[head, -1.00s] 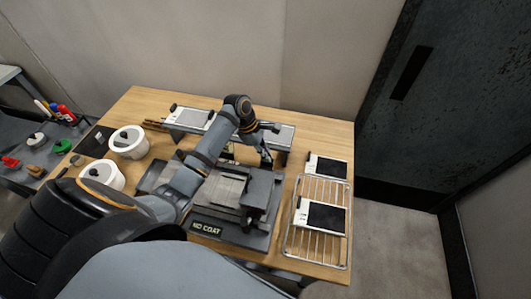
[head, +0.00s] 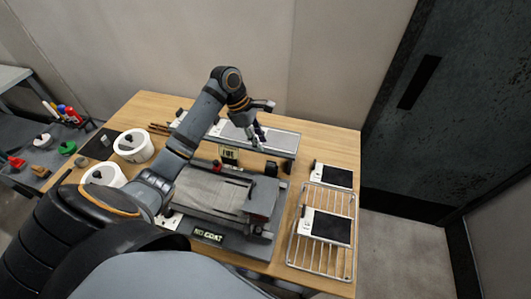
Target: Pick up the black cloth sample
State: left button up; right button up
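Two white cards with black cloth-like samples show at the right of the table. One black sample (head: 331,229) lies on a wire rack (head: 293,258); the other (head: 338,177) lies behind it, near the rack's far end. My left gripper (head: 257,141) points down over the long grey shelf at the back, left of and apart from both samples. I see nothing held in it, but its finger gap is too small to judge. My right gripper is out of view.
A grey machine (head: 215,193) with a "NO COAT" label fills the table's middle. A small lit sign (head: 229,154) stands behind it. Two white pots (head: 134,146) stand at the left. Bare wood (head: 335,140) shows at the back right.

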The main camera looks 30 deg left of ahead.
aim_at(332, 227)
jog(key=k, duration=1.5)
